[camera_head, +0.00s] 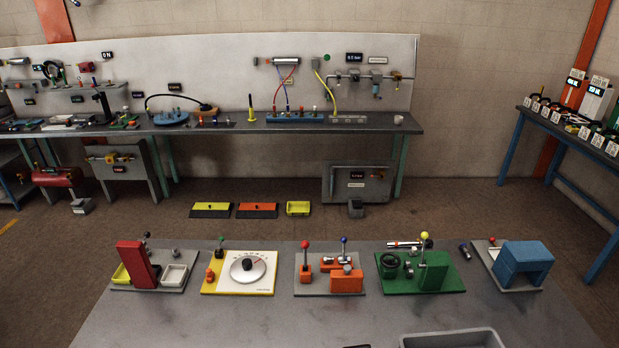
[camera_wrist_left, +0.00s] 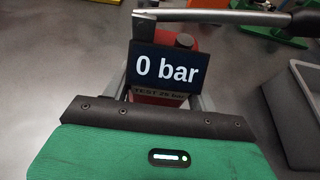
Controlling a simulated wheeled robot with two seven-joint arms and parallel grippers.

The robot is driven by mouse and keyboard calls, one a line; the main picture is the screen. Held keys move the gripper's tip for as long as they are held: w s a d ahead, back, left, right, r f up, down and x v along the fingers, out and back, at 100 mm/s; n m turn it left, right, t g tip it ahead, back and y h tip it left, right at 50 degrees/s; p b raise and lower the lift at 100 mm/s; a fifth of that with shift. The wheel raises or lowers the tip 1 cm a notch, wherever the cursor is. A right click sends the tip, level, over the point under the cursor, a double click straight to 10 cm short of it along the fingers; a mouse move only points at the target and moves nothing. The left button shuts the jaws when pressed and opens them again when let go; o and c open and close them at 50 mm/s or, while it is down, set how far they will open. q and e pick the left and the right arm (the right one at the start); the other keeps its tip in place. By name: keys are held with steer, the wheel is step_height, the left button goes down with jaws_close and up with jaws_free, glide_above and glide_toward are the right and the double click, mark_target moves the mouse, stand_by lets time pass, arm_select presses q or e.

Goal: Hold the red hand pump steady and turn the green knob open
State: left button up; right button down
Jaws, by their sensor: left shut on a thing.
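In the left wrist view, the red hand pump (camera_wrist_left: 160,100) sits mostly behind a dark display (camera_wrist_left: 167,66) reading "0 bar", with "TEST 25 bar" below it. A grey lever (camera_wrist_left: 220,17) with a black grip crosses above the display. My left gripper (camera_wrist_left: 163,94) has a grey finger on each side of the pump and is shut on it. The pump is not recognisable in the head view. My right gripper is in neither view.
A grey tray (camera_head: 452,340) stands at the front of the table (camera_head: 250,325); a grey bin wall (camera_wrist_left: 290,120) is right of the pump. Several stations line the table's back edge, including a yellow board (camera_head: 212,285) and a green one (camera_head: 450,280).

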arm_select(q)
steer(key=o, duration=1.6)
steer(key=shift+c, duration=0.2)
steer(key=shift+s, duration=0.1)
